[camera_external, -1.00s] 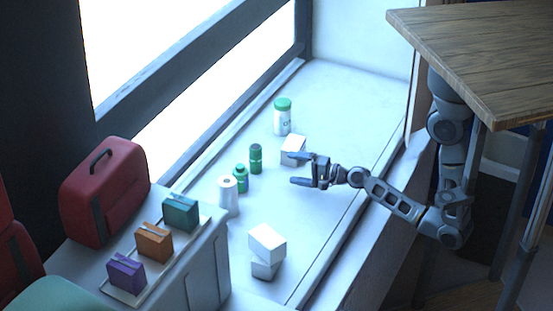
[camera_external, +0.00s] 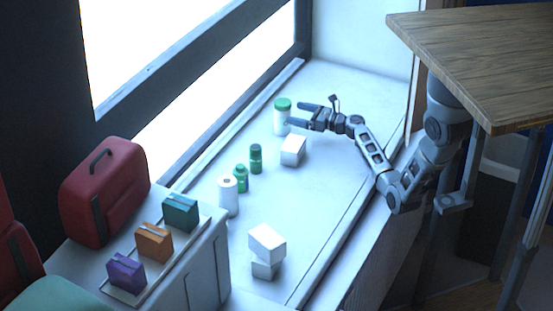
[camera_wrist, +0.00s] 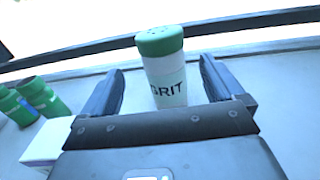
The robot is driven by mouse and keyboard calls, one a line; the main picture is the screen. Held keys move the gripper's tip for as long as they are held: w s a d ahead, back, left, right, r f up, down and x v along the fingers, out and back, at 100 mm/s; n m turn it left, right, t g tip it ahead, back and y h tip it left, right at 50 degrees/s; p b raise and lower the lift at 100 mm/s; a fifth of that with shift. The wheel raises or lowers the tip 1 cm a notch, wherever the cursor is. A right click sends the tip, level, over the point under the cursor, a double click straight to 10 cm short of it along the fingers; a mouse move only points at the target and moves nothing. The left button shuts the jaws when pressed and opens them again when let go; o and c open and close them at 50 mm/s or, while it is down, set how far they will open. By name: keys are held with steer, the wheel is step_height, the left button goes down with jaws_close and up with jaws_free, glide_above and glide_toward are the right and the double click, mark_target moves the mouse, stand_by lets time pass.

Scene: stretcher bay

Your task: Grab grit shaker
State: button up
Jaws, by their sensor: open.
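The grit shaker (camera_external: 282,119) is a white cylinder with a green lid, standing upright on the white sill by the window. In the wrist view the shaker (camera_wrist: 167,72) shows a perforated green lid and the letters "GRIT". My gripper (camera_external: 295,115) is open, its fingers pointing at the shaker from the right. In the wrist view the shaker stands ahead between the two fingers of my gripper (camera_wrist: 160,85). The jaws are not closed on it. I cannot tell how deep it sits between them.
A white box (camera_external: 293,150) stands just in front of the shaker. Two green bottles (camera_external: 256,158) (camera_external: 240,178) and a white roll (camera_external: 228,196) stand to the left. Stacked white boxes (camera_external: 266,245) are nearer. A wooden table (camera_external: 490,50) overhangs at right. The sill behind my gripper is clear.

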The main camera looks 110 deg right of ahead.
mark_target(282, 109)
steer(key=x, duration=0.7)
steer(key=shift+s+d, duration=0.15)
steer(key=c, duration=1.2)
steer(key=shift+c, duration=0.5)
